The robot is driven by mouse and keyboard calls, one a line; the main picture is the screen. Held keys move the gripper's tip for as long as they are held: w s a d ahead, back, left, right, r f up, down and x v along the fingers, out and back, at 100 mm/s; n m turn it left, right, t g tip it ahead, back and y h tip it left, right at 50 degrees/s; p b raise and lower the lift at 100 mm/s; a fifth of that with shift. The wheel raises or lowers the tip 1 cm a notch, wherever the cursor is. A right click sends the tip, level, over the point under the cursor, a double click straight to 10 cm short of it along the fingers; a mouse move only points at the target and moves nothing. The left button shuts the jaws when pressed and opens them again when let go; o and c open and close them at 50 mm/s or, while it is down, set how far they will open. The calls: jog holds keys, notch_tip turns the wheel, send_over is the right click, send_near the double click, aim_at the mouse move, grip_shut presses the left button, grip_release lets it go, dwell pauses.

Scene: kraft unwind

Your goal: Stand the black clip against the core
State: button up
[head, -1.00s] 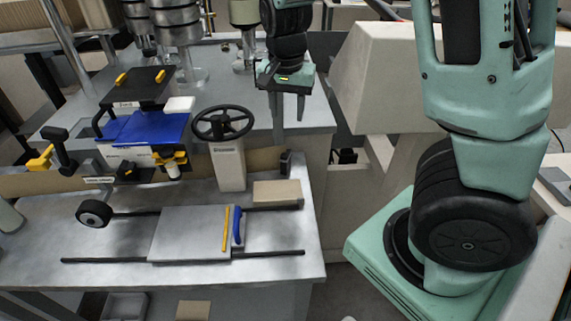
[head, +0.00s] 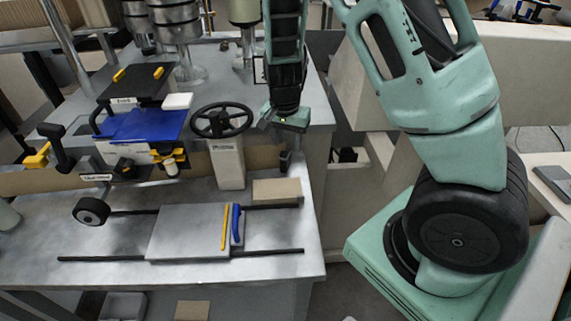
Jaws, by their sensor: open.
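A small black upright piece (head: 285,162), which looks like the black clip, stands at the right end of a brown kraft-coloured band (head: 262,158) behind the bench top. I cannot tell for sure which thing is the core; the brown band runs behind the wheel post. My gripper (head: 284,120) hangs above and apart from the black piece, over the rear grey surface. It is open, with nothing seen in it. Its fingers are foreshortened and hard to make out.
A black handwheel (head: 222,107) on a pale post stands left of my gripper. A blue-topped unit (head: 143,124) is farther left. A grey plate (head: 188,232) on dark rails, a yellow and a blue strip, and a tan block (head: 277,190) lie on the bench (head: 290,275).

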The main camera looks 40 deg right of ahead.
aim_at(285, 150)
jog(key=f, duration=0.5)
jog(key=shift+w+d, duration=0.1)
jog(key=shift+w, duration=0.25)
jog(key=shift+r, duration=0.1)
grip_shut()
jog(key=shift+r, duration=0.1)
